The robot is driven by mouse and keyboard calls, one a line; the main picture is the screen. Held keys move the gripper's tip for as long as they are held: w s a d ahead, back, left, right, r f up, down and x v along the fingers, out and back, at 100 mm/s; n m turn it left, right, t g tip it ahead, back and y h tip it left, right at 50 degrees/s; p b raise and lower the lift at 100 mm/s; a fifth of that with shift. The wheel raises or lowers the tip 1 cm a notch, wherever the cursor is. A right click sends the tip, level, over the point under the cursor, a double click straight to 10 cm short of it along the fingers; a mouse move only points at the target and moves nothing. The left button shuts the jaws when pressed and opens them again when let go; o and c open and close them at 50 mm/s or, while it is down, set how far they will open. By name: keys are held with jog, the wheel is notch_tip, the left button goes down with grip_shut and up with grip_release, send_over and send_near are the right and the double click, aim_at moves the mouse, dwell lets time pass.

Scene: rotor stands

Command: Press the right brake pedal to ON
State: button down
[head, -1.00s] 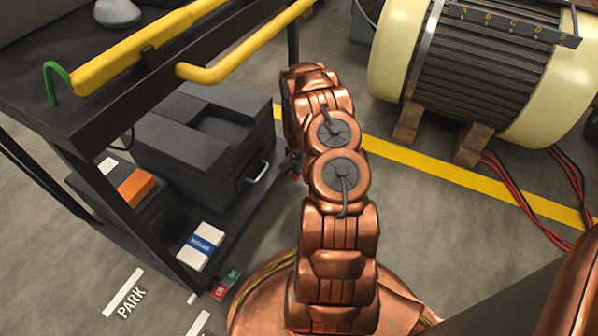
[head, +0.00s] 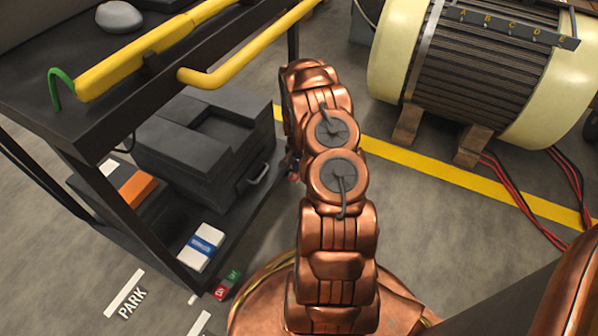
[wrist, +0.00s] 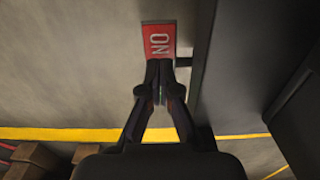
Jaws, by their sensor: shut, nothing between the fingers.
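In the head view only a bit of red shows beside my arm (head: 293,177). My gripper (wrist: 159,66) is shut and empty, with its fingertips over the lower edge of the red face. A trace of green shows between the fingers; the rest of that end is hidden. I cannot tell whether the tips touch the pedal or how it is tilted. The other pedal (head: 228,284), red and green, is at the cart's near leg.
The black cart (head: 85,128) has a yellow handle (head: 230,68) above. Its lower shelf holds a dark case (head: 180,150) and boxes. A cream motor (head: 405,50) stands beyond a yellow floor line (head: 430,173). The cart's dark side is close right of my fingers in the wrist view.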

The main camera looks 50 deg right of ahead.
jog(key=shift+r+p, duration=0.75)
jog(key=shift+r, duration=1.6)
